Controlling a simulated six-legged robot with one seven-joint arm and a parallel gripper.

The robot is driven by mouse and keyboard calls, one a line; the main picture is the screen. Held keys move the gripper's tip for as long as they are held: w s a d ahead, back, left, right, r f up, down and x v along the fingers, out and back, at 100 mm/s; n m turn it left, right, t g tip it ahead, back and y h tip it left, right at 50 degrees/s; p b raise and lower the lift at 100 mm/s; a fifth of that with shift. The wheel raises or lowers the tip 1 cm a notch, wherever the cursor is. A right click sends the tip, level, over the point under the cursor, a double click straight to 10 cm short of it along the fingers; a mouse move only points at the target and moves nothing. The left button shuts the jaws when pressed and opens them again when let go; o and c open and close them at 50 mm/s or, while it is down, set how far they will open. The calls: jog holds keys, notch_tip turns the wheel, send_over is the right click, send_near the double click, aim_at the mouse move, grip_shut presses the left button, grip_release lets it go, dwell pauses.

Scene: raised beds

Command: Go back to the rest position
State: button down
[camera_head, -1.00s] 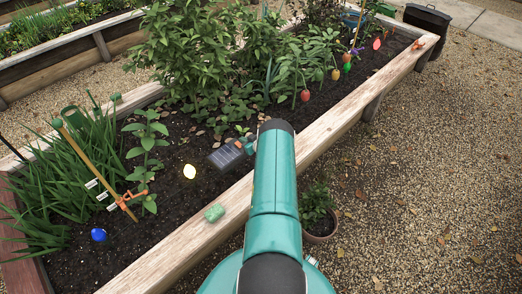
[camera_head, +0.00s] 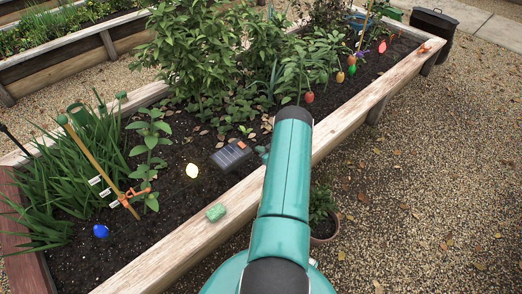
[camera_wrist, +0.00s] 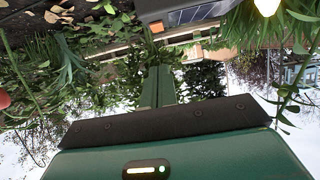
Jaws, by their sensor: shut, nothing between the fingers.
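My gripper (camera_wrist: 158,74) shows in the wrist view as two green fingers lying together, shut and empty. In the head view my teal arm reaches up over the bed's front plank and hides most of the gripper; only a small teal part shows beside the solar panel. The dark solar panel (camera_head: 231,156) lies on the soil just left of my arm. It also shows at the top of the wrist view (camera_wrist: 190,14), apart from the fingertips.
The wooden bed edge (camera_head: 345,125) runs under my arm. A green block (camera_head: 216,212) sits on it. A potted plant (camera_head: 322,215) stands on the gravel right of my arm. Leafy plants (camera_head: 185,55) fill the bed's back. The gravel at right is mostly open.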

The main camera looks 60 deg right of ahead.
dwell(0.4)
jog(key=w+a+r+g+h, duration=0.1)
jog(key=w+r, duration=0.5)
jog(key=r, duration=0.4)
jog(key=w+a+r+g+h, duration=0.1)
jog(key=w+r, duration=0.5)
jog(key=r, duration=0.4)
jog(key=w+a+r+g, duration=0.1)
jog(key=w+a+r, duration=0.1)
jog(key=a+r, duration=0.65)
jog(key=w+a+r+g, duration=0.1)
jog(key=a+r, duration=0.5)
jog(key=r, duration=0.5)
jog(key=s+a+r+g+y, duration=0.1)
jog(key=s+a+r, duration=0.4)
jog(key=a, duration=0.5)
jog(key=s+a+r, duration=0.3)
jog(key=a+r, duration=0.3)
jog(key=a, duration=0.3)
jog(key=s+a+r+n+g+y, duration=0.1)
jog(key=s+a+y, duration=0.3)
jog(key=s+a, duration=1.4)
jog(key=shift+s+a+n+g, duration=0.35)
jog(key=shift+s+n+g, duration=0.45)
jog(key=shift+s, duration=0.45)
